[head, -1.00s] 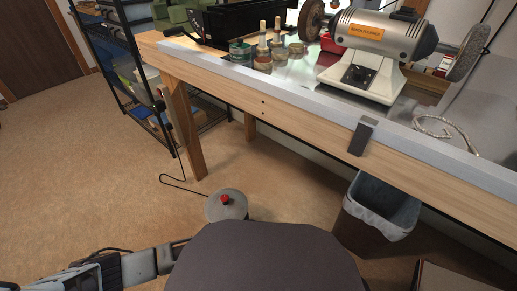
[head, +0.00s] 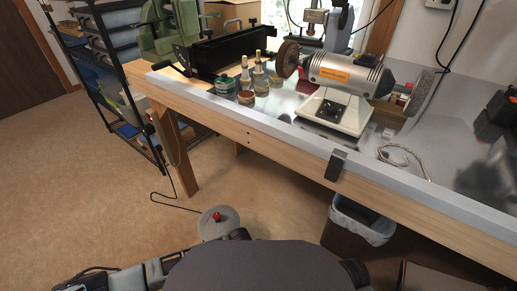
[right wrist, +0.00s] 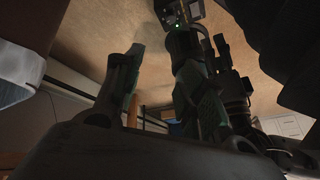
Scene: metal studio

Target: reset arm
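In the head view, a grey and black section of my left arm (head: 125,277) lies along the bottom left edge. I cannot make out the left gripper's fingers there. In the right wrist view, my right gripper (right wrist: 158,62) has its two dark fingers apart, with floor showing between them. Nothing is seen held between them. Dark mechanical parts with a small green light lie behind and beside the right finger; I cannot tell exactly which parts they are.
A wooden workbench (head: 232,132) carries a bench grinder (head: 343,72), several small jars and a black metal box (head: 220,55). A wire shelf (head: 112,72) stands left. A lined trash bin (head: 360,225) is under the bench. Floor (head: 80,185) at left is clear.

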